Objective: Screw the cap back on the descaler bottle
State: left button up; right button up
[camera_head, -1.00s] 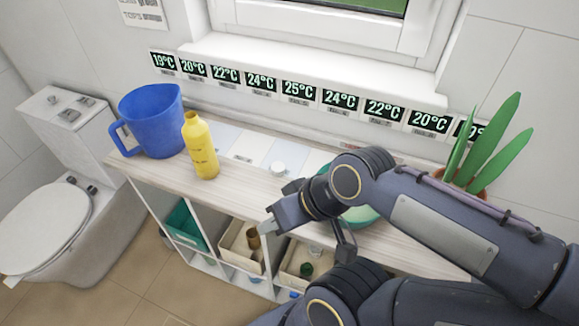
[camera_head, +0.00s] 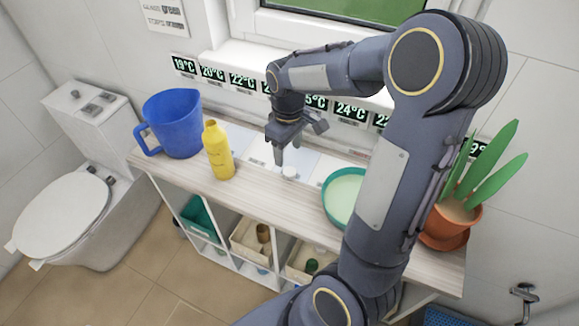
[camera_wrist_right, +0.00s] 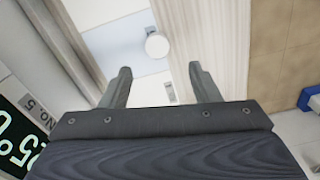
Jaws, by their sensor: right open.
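The yellow descaler bottle (camera_head: 218,152) stands upright on the cart top, its neck bare with no cap on it. A small white cap (camera_head: 289,172) lies on a pale mat to the right of the bottle. My right gripper (camera_head: 297,152) is open and empty, pointing down just above and beside the cap. In the right wrist view the cap (camera_wrist_right: 157,45) is a white disc beyond the two spread fingertips (camera_wrist_right: 160,78), apart from them. My left gripper is not in view.
A blue jug (camera_head: 172,125) stands left of the bottle. A teal bowl (camera_head: 336,205) sits right of the cap, partly behind my arm. A potted plant (camera_head: 455,220) is at the right end. The wall with temperature signs (camera_head: 212,73) rises behind.

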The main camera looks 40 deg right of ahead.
aim_at(289, 170)
jog(key=shift+f, duration=0.1)
jog(key=shift+d+f, duration=0.1)
jog(key=shift+f, duration=1.2)
notch_tip(289, 170, down, 5)
jog(key=shift+d+f+p, duration=0.1)
jog(key=shift+p, duration=0.3)
jog(key=c, duration=1.1)
